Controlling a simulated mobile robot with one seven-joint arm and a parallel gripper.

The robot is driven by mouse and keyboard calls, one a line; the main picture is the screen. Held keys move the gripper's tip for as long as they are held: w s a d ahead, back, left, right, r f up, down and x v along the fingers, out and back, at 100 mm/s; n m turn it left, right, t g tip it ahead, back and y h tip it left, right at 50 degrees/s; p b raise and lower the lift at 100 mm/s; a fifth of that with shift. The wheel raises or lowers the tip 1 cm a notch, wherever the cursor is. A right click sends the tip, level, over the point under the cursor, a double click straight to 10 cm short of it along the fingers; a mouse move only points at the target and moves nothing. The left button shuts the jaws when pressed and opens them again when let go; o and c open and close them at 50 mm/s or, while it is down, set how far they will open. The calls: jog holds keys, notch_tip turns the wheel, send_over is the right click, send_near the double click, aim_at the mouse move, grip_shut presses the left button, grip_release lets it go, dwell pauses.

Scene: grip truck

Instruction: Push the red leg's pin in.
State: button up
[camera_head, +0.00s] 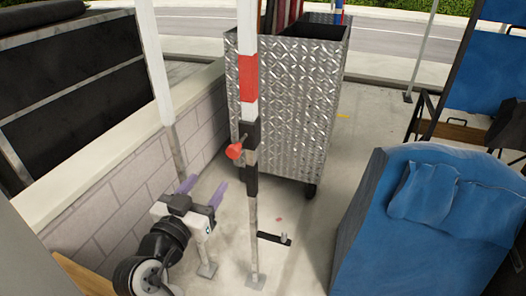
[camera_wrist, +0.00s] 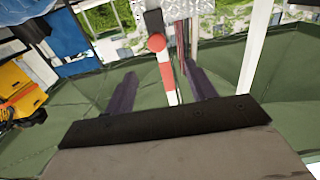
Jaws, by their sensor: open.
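The red leg (camera_head: 247,80) is an upright white pole with a red band and black bands, standing on the paved ground. Its pin (camera_head: 234,152) has a round red knob that sticks out on the left side of the leg, at a black band. My gripper (camera_head: 206,186) is open and empty, below and left of the knob and apart from it. In the wrist view, the pin's knob (camera_wrist: 156,42) shows ahead, just beyond the fingertips of my gripper (camera_wrist: 160,72). The leg (camera_wrist: 167,80) runs down between the two purple fingers in that view.
Another white pole (camera_head: 160,85) stands left of the red leg, near a low block wall (camera_head: 110,190). A metal diamond-plate cart (camera_head: 300,110) stands close behind the leg. A blue padded object (camera_head: 400,240) is at the right. Paved ground between is mostly clear.

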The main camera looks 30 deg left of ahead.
jog(key=p, duration=0.4)
send_near(240, 141)
jog(key=x, duration=0.4)
jog(key=shift+x, duration=0.8)
jog(key=shift+f, duration=0.15)
jog(key=shift+c, duration=0.3)
grip_shut()
jog(key=b+x, duration=0.1)
jog(key=x, duration=0.3)
jog(key=shift+w+f, duration=0.1)
jog(key=shift+w, duration=0.15)
jog(key=shift+w+r, duration=0.15)
jog(key=shift+r, duration=0.05)
